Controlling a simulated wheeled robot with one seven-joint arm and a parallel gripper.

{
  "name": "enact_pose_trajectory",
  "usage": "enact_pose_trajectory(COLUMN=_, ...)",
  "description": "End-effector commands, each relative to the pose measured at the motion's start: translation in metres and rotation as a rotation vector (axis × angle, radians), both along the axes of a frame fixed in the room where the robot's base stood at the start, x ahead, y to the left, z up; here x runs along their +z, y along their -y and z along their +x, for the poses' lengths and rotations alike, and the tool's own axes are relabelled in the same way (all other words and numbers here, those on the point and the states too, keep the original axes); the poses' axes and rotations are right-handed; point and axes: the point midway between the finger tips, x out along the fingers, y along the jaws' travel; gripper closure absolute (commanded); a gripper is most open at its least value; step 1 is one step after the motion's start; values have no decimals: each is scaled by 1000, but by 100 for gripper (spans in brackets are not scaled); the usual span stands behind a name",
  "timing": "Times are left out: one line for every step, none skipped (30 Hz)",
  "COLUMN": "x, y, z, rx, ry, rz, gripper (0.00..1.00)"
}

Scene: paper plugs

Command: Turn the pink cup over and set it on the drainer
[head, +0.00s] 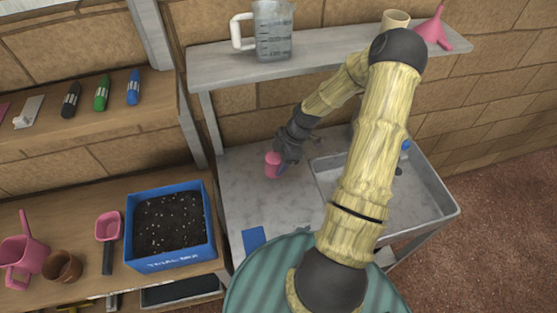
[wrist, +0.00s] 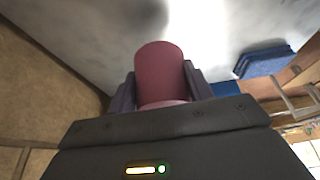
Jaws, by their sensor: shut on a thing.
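The pink cup (head: 273,166) is in my gripper (head: 281,160), over the grey flat draining surface (head: 240,190) left of the sink basin. In the wrist view the cup (wrist: 160,72) stands between the two dark fingers of my gripper (wrist: 159,90), one on each side. The gripper is shut on it. In the head view the cup looks close to upright along its length, with a lighter pink end on top. I cannot tell which end is the mouth, or whether the cup touches the surface.
The sink basin (head: 329,178) lies right of the cup, partly behind my arm. A shelf (head: 335,46) above holds a measuring jug (head: 272,32) and a pink funnel (head: 434,30). A blue cloth-like piece (head: 254,239) lies at the front. A blue soil tray (head: 170,264) stands left.

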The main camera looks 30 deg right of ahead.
Motion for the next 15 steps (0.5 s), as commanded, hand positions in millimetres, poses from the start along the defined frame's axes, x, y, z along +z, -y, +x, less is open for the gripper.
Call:
enact_pose_trajectory(x=-11, y=0, z=0, rx=0, ry=0, rz=0, gripper=75)
enact_pose_trajectory(x=-15, y=0, z=0, rx=0, ry=0, rz=0, gripper=75)
enact_pose_trajectory(x=-19, y=0, z=0, rx=0, ry=0, rz=0, gripper=75)
enact_pose_trajectory(x=-22, y=0, z=0, rx=1, ry=0, rz=0, gripper=75)
enact_pose_trajectory(x=-26, y=0, z=0, rx=1, ry=0, rz=0, gripper=75)
enact_pose_trajectory(x=-30, y=0, z=0, rx=1, ry=1, rz=0, gripper=75)
enact_pose_trajectory(x=-33, y=0, z=0, rx=1, ry=1, rz=0, gripper=75)
enact_pose_trajectory(x=-35, y=0, z=0, rx=1, ry=1, rz=0, gripper=75)
enact_pose_trajectory(x=-38, y=0, z=0, rx=1, ry=2, rz=0, gripper=75)
enact_pose_trajectory(x=-40, y=0, z=0, rx=1, ry=2, rz=0, gripper=75)
enact_pose_trajectory(x=-41, y=0, z=0, rx=1, ry=2, rz=0, gripper=75)
enact_pose_trajectory(x=-43, y=0, z=0, rx=1, ry=2, rz=0, gripper=75)
enact_pose_trajectory(x=-43, y=0, z=0, rx=1, ry=2, rz=0, gripper=75)
enact_pose_trajectory(x=-44, y=0, z=0, rx=1, ry=2, rz=0, gripper=75)
enact_pose_trajectory(x=-44, y=0, z=0, rx=1, ry=2, rz=0, gripper=75)
